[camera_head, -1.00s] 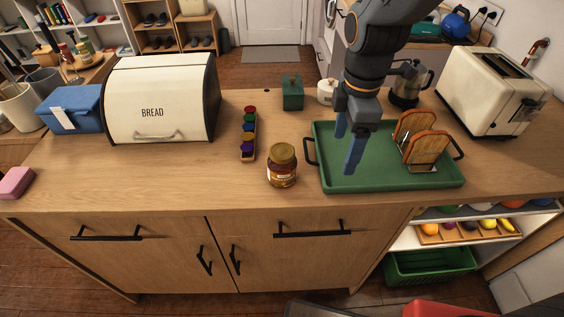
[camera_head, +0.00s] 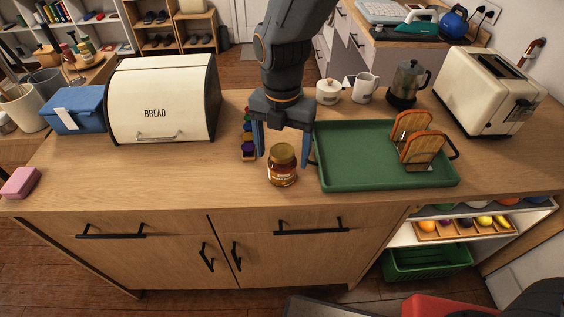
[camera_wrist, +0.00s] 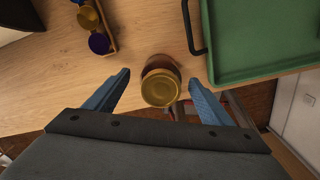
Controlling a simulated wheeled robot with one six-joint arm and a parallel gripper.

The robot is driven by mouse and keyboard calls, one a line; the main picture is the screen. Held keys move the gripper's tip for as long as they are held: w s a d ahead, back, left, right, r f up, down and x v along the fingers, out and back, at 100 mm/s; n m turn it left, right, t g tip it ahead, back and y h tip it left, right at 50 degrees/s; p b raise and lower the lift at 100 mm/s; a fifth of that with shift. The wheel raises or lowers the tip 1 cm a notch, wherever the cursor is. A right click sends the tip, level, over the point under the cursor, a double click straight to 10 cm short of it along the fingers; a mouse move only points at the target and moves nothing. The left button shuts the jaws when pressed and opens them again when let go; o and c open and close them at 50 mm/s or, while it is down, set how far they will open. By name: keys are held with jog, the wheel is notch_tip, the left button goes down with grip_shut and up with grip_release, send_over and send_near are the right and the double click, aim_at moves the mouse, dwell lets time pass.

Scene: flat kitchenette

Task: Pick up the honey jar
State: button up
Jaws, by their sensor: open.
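The honey jar (camera_head: 282,168) is a small glass jar with a gold lid and a label, standing upright on the wooden counter, just left of the green tray. My gripper (camera_head: 283,160) is open and empty, pointing down, with one blue finger on each side of the jar in the head view. In the wrist view the jar's gold lid (camera_wrist: 160,88) lies between and slightly beyond the two blue fingertips of my gripper (camera_wrist: 160,80). I see no clear contact with the jar.
The green tray (camera_head: 345,178) with a toast rack (camera_head: 420,150) is close on the right. A wooden strip of coloured pots (camera_head: 248,152) is behind left, partly hidden by my gripper. The bread bin (camera_head: 160,100) stands further left. Counter in front of the jar is clear.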

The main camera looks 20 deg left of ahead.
jog(key=shift+s+f+p, duration=0.1)
jog(key=shift+f+p, duration=0.75)
jog(key=shift+f, duration=1.3)
jog(key=c, duration=1.5)
jog(key=shift+c, duration=0.4)
jog(key=shift+r, duration=0.1)
